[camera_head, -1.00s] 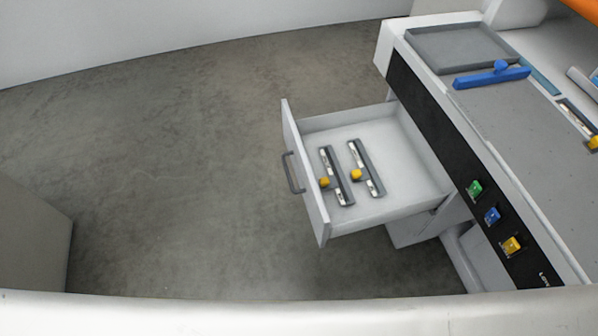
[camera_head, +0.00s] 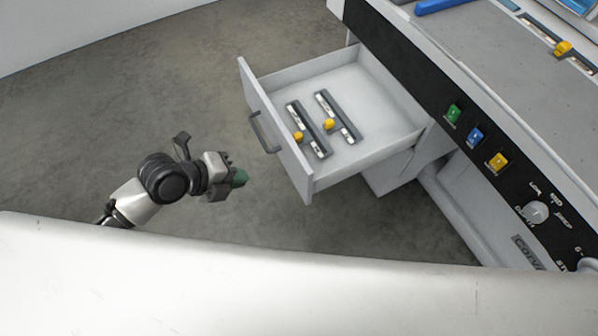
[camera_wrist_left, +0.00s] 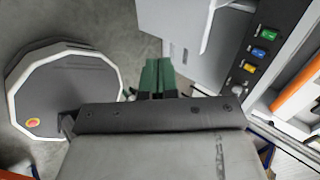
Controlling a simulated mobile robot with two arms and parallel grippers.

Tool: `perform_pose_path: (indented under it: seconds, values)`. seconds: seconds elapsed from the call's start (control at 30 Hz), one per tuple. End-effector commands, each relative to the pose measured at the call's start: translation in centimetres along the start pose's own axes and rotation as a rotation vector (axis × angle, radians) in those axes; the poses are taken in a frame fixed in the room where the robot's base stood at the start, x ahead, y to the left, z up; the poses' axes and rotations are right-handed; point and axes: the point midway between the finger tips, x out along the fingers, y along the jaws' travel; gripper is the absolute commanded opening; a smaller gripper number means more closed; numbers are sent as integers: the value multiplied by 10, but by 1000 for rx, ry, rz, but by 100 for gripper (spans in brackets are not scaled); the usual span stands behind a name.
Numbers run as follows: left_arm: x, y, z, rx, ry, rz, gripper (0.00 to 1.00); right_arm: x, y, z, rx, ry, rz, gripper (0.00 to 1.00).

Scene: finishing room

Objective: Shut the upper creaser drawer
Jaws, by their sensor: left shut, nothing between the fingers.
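The upper creaser drawer (camera_head: 272,128) is pulled out from the white creaser (camera_head: 455,75) in the head view. It has a dark bar handle (camera_head: 263,132) on its front. Two dark tools with yellow knobs lie inside it. My left gripper (camera_head: 240,178) is shut and empty, to the left of the drawer front and apart from it, below the handle in the picture. Its green fingertips (camera_wrist_left: 157,75) show together in the left wrist view, with a pale panel of the creaser beyond them. My right gripper is in neither view.
Green, blue and yellow buttons (camera_head: 475,137) sit on the creaser's black front strip. A blue bar (camera_head: 440,5) lies on its top. Grey floor (camera_head: 140,95) left of the drawer is clear. A white many-sided base with a red-yellow button (camera_wrist_left: 65,95) shows in the left wrist view.

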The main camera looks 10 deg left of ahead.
Motion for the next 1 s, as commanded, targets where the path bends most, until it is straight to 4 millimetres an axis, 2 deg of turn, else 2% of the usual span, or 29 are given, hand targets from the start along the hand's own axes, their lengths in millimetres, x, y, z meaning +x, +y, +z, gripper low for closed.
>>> perform_pose_path:
  seconds: [0.1, 0.23, 0.37, 0.7, 0.8, 1.0]
  values:
    - [-4, -8, -9, 68, 27, -9, 0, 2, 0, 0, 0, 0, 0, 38]
    - [6, -9, -10, 72, 27, -12, 0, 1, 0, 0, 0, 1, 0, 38]
    - [28, -9, -11, 68, 28, -12, 0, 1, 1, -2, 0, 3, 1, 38]
    - [99, -11, -13, 67, 28, -13, 0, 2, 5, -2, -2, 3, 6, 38]
    - [107, -24, -13, 69, 26, -14, 0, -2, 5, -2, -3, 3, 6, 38]
    - [120, -34, -14, 71, 25, -10, 0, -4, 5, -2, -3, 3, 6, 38]
